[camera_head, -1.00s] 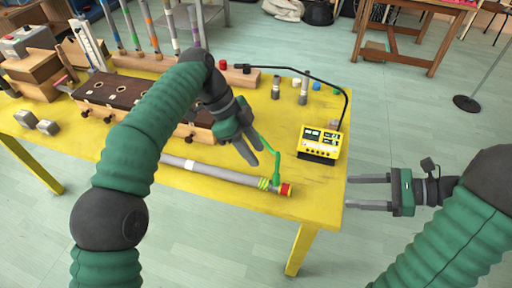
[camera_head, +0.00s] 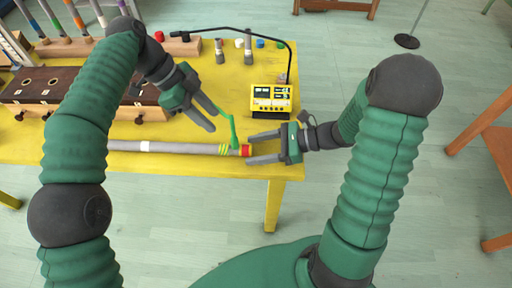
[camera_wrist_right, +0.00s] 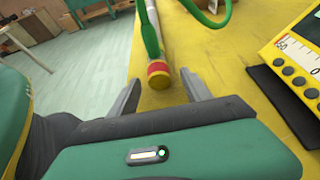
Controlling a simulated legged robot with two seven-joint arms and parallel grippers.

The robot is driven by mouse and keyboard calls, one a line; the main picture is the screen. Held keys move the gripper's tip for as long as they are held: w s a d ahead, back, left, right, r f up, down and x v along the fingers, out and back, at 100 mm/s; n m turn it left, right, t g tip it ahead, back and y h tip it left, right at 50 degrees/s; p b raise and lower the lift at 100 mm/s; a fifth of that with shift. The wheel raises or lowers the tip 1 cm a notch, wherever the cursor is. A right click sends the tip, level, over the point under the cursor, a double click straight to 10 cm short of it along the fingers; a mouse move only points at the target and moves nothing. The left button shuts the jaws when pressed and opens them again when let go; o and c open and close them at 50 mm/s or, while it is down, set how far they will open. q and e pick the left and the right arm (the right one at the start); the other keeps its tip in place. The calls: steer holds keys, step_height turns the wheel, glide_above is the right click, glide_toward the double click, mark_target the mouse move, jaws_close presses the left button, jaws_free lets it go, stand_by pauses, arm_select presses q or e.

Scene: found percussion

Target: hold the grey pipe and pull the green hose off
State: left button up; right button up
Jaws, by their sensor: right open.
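The grey pipe (camera_head: 185,148) lies across the yellow table near its front edge. Its right end has yellow-green bands and a red end piece (camera_head: 246,151).
A yellow meter box (camera_head: 272,97) with a black cable stands behind my right gripper. A dark wooden block instrument (camera_head: 60,88) is at left. Small coloured caps and grey cylinders (camera_head: 219,50) stand at the back. The table's right edge is close.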

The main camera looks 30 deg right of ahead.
jaws_close()
stand_by(0.4)
stand_by(0.9)
